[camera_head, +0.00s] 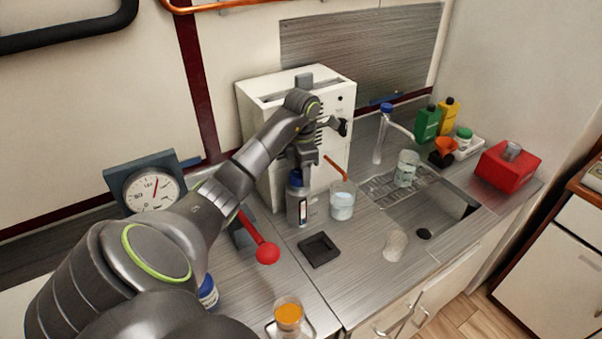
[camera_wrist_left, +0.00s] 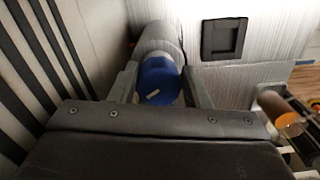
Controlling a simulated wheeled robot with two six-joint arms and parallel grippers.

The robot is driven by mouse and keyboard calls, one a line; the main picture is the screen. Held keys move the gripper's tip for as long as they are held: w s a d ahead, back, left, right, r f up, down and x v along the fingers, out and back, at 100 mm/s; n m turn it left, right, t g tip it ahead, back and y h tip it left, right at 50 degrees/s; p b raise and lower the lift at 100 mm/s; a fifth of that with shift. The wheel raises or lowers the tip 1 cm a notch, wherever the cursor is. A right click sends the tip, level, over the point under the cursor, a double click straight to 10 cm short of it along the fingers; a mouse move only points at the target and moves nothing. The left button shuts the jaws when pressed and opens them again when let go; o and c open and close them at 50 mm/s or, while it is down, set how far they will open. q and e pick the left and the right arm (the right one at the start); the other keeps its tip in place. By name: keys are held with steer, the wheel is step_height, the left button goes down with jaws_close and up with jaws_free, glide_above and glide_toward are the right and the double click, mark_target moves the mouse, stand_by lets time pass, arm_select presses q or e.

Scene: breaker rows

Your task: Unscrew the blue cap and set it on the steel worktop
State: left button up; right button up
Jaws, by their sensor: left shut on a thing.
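A grey bottle (camera_head: 299,206) with a dark label stands upright on the steel worktop (camera_head: 281,269), in front of a white box-shaped machine. The blue cap (camera_head: 296,178) is on top of the bottle; it also shows in the left wrist view (camera_wrist_left: 158,80), with a small pale mark on its top. My left gripper (camera_head: 298,168) reaches down over the bottle from above. Its two fingers (camera_wrist_left: 158,88) are on either side of the blue cap, shut on it. The cap is at the bottle's mouth; I cannot tell how far it is turned. My right gripper is not in view.
A black square tray (camera_head: 319,250) lies in front of the bottle, with bare steel around it. A beaker (camera_head: 342,201) with a reddish rod stands close to its right. The sink (camera_head: 447,207) is further right. A red-ended lever (camera_head: 266,252) is at left.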

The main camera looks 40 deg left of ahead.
arm_select(q)
steer(key=n, duration=0.3)
steer(key=shift+s+a+f+n+p, duration=0.15)
steer(key=shift+s+a+n+p, duration=0.2)
steer(key=shift+n, duration=0.05)
steer(key=shift+o, duration=0.6)
steer(key=shift+d+n, duration=0.2)
steer(key=shift+n, duration=0.8)
steer(key=shift+o, duration=0.3)
steer(key=shift+n+p, duration=0.3)
steer(key=shift+n, duration=0.3)
